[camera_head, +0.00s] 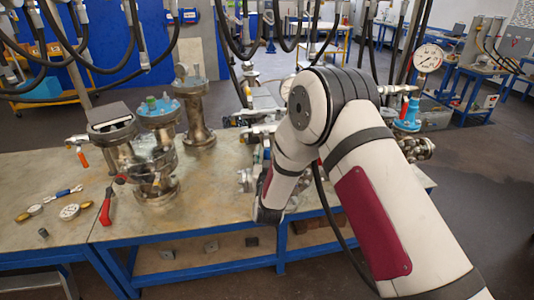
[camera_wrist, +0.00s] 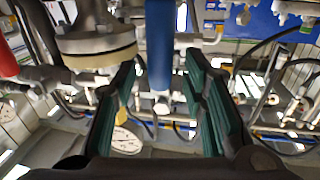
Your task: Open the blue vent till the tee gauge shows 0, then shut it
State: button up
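In the wrist view, a blue vent handle (camera_wrist: 160,45) hangs down between the two green-padded fingers of my gripper (camera_wrist: 161,68). The gripper is open, with a gap visible on each side of the handle. A round white gauge (camera_wrist: 126,140) shows low in the wrist view, partly covered by a finger; its reading is too small to tell. In the head view, a white dial gauge (camera_head: 428,58) stands upright above a blue-topped fitting (camera_head: 408,114) at the right. Another dial (camera_head: 287,88) is partly hidden by my arm.
A metal flange (camera_wrist: 95,42) and a red handle (camera_wrist: 6,58) are left of the fingers. Flanged vessels (camera_head: 196,108) and a red-handled tool (camera_head: 107,206) stand or lie on the bench (camera_head: 215,205). Dark hoses (camera_head: 130,55) hang above. The bench's front middle is clear.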

jog(key=shift+w, duration=0.8)
jog(key=shift+c, duration=0.3)
grip_shut()
